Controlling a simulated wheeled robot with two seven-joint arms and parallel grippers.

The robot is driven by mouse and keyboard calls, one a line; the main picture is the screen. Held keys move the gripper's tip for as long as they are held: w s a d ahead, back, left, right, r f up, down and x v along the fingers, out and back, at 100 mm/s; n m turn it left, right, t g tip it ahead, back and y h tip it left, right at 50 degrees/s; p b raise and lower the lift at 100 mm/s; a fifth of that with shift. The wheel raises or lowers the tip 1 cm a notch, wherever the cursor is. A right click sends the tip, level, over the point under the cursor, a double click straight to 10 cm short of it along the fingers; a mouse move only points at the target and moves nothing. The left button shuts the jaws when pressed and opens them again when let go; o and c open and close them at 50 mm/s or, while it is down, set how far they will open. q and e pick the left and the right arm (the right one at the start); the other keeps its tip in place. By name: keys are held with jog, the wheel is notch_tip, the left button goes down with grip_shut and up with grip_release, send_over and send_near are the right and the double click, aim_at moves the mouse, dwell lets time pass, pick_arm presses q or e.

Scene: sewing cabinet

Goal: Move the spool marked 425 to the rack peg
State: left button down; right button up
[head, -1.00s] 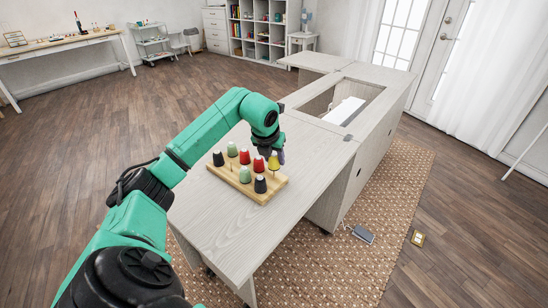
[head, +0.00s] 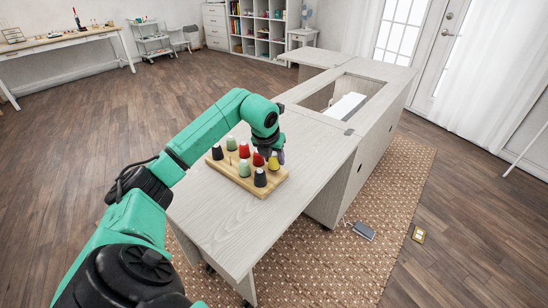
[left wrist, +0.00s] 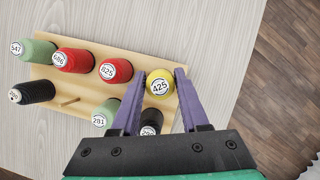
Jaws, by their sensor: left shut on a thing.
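The yellow spool marked 425 (left wrist: 160,86) is between the two purple fingers of my left gripper (left wrist: 160,76), which is shut on it. In the head view the yellow spool (head: 274,160) is at the right end of the wooden rack (head: 222,170), upright under my wrist. I cannot tell whether it sits on a peg or is just above one; its lower part is hard to see. A bare rack peg (left wrist: 69,102) shows toward the left in the wrist view. My right gripper is not in view.
Other spools stand on the rack, such as the red 825 spool (left wrist: 115,71), a green spool (left wrist: 105,113) and a black spool (left wrist: 150,120) close to my fingers. The pale tabletop (head: 225,220) is clear in front. A cabinet opening (head: 320,95) lies behind.

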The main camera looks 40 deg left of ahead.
pick_arm(q)
jog(key=shift+c, duration=1.7)
grip_release()
jog(key=v, duration=1.4)
jog(key=shift+r, duration=0.3)
